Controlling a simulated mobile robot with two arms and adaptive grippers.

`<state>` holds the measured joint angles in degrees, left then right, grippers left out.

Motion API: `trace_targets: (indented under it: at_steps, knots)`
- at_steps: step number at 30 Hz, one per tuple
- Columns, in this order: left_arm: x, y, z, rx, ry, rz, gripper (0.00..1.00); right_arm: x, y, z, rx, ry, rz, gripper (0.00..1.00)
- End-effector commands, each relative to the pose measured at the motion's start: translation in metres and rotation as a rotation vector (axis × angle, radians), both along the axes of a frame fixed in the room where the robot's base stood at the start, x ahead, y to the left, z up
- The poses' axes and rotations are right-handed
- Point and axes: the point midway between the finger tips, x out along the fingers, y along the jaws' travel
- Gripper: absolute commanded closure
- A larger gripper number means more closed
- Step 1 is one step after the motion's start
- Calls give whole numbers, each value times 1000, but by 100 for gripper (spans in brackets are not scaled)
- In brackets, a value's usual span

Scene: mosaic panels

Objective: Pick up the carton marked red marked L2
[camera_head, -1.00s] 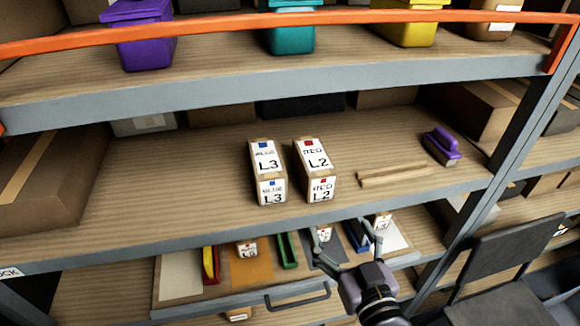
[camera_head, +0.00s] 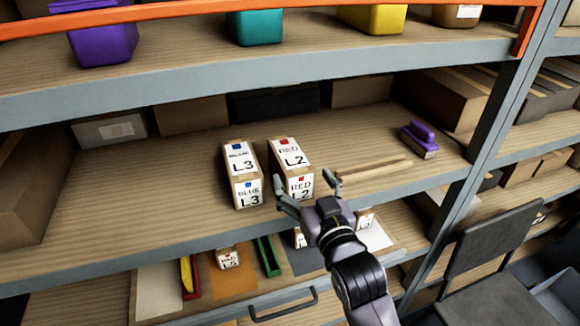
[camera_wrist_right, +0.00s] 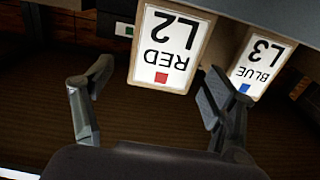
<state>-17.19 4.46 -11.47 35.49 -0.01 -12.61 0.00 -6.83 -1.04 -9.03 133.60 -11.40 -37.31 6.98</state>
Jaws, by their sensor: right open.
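The carton marked red L2 (camera_head: 290,155) stands on the middle shelf, its label also showing upside down in the right wrist view (camera_wrist_right: 171,50). The carton marked blue L3 (camera_head: 241,160) stands just left of it, with a narrow gap between; it shows at the right in the right wrist view (camera_wrist_right: 258,66). My right gripper (camera_head: 308,190) is open and empty in front of the red L2 carton at the shelf's front edge. In the right wrist view its fingers (camera_wrist_right: 148,88) are spread, with the red label beyond them. My left gripper is out of view.
Wooden sticks (camera_head: 372,167) and a purple-handled brush (camera_head: 420,138) lie right of the cartons. A larger brown box (camera_head: 36,185) stands at the left. The upper shelf (camera_head: 270,70) overhangs above. Below is a tray with a handle (camera_head: 284,305) and small items.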

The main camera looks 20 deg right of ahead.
Motion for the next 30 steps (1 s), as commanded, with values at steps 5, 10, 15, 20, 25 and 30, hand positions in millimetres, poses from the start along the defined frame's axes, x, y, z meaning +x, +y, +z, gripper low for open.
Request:
trace_targets:
  at_steps: [5,10,15,20,25,30]
  knots:
    - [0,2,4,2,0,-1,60,11,0,0,1,0,0,22]
    - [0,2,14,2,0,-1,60,31,2,0,0,1,0,22]
    - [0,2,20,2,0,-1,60,54,3,-3,0,1,0,22]
    - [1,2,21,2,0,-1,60,61,3,-5,1,0,-1,22]
    - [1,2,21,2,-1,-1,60,61,3,-5,1,0,-1,22]
    - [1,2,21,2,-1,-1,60,61,3,-5,1,0,-1,32]
